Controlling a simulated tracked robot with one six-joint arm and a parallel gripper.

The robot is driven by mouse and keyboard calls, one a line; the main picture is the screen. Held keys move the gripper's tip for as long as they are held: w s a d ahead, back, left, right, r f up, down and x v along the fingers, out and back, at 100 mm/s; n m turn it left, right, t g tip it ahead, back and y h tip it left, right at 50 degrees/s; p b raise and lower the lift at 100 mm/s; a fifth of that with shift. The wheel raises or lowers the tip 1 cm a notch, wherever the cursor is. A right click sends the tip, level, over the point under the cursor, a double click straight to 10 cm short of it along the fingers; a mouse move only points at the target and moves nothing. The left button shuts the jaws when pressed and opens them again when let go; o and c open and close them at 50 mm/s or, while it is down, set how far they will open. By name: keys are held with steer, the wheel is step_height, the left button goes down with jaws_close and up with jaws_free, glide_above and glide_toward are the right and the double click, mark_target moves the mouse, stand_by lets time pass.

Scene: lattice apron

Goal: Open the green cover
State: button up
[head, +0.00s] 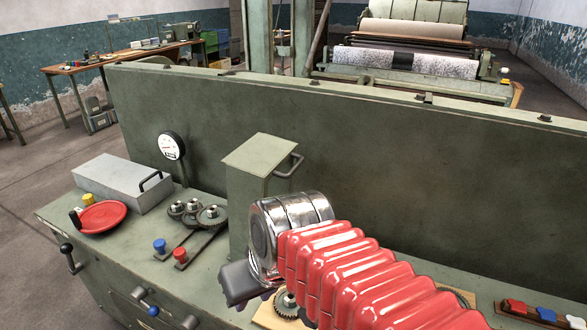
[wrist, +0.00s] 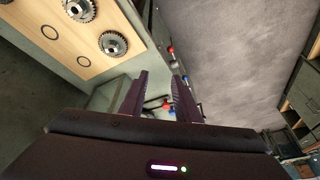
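The green cover (head: 257,185) is a tall box with a flat, slightly tilted lid-like top, standing upright on the green bench against the back panel. A metal bar handle (head: 291,165) sits on its right side near the top. The cover looks closed. My wrist and red-sleeved arm hide its lower right part. My gripper (wrist: 160,76) shows in the wrist view with its two dark fingers apart and nothing between them. In the head view only its dark body shows, low and in front of the cover, below the handle. I cannot make out the cover in the wrist view.
To the left are a grey metal box (head: 122,183) with a handle, a red dish (head: 103,216), a gauge (head: 171,147), gears (head: 210,216) and blue and red knobs (head: 181,255). A wooden board with gears (wrist: 70,38) lies beside my gripper. A tray (head: 535,314) is at right.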

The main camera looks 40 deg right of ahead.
steer(key=w+m+g+y, duration=0.1)
steer(key=m, duration=0.1)
steer(key=m+t+y, duration=0.7)
steer(key=m+t, duration=0.2)
steer(key=t, duration=0.2)
glide_toward(296, 165)
steer(key=v, duration=0.4)
steer(key=shift+a+f, duration=0.1)
steer(key=shift+f, duration=0.3)
steer(key=x, duration=1.4)
